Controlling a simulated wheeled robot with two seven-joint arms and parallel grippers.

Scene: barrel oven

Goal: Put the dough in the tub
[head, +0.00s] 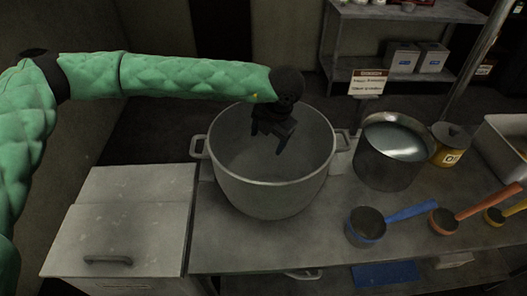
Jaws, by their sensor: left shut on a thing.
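The tub is a large pale grey pot (228,181) with two side handles, upright on the metal counter. My left gripper (268,142) points down over the tub's mouth, toward its back side. Its dark fingers stand some way apart, shut on the dough. The dough itself is hard to make out against the pale tub wall, and I see no other dough on the counter. The tub's floor is partly hidden. My right gripper is not in view.
A metal pot of pale liquid (391,169) stands right of the tub, with a yellow lidded can (448,151) beyond. Blue (366,226), orange (443,223) and yellow-handled scoops lie in front. A lidded grey box (123,225) stands at left. A small sign (368,83) stands behind.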

